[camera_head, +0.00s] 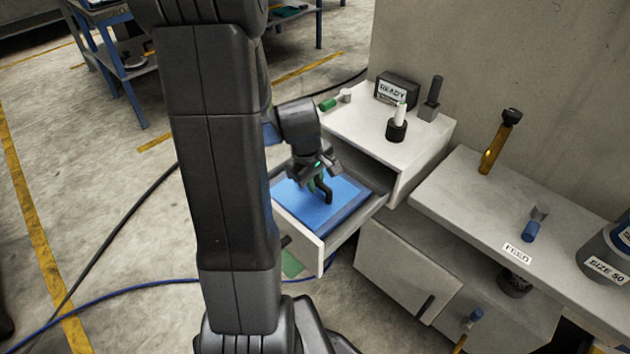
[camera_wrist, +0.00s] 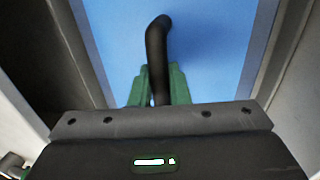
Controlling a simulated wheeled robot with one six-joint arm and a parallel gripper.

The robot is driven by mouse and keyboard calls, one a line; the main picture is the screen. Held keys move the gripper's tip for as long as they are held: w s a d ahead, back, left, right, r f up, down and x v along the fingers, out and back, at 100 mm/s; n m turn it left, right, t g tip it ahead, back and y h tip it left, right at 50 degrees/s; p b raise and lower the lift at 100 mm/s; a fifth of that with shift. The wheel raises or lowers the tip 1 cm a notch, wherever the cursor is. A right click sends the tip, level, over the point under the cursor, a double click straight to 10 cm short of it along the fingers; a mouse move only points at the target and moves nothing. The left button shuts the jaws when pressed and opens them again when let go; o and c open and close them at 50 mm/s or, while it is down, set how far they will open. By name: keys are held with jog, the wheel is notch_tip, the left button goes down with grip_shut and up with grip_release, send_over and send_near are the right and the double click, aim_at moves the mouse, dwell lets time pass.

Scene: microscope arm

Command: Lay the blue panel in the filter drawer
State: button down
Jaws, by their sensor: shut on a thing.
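The blue panel (camera_head: 312,214) lies flat within the walls of the open filter drawer (camera_head: 298,238). A bent black handle (camera_wrist: 156,48) stands up from the panel. My gripper (camera_head: 318,182) is over the panel, with its green fingers (camera_wrist: 155,88) closed around the handle's lower part. In the wrist view the blue panel (camera_wrist: 210,50) fills most of the space between the drawer's side walls. I cannot tell whether the panel rests on the drawer floor or hangs just above it. My arm hides the drawer's left side in the head view.
The white cabinet top (camera_head: 360,130) above the drawer holds a READY sign (camera_head: 396,90), a white-and-black bottle and a dark post. Cables cross the floor at left.

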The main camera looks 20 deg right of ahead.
aim_at(309, 198)
jog(key=c, duration=1.4)
grip_release()
jog(key=shift+f, duration=0.1)
jog(key=r+p, duration=0.1)
jog(key=r, duration=0.3)
jog(key=a+r+p, duration=0.1)
jog(key=r, duration=0.3)
jog(key=s+a+r+p, duration=0.1)
jog(key=r, duration=0.3)
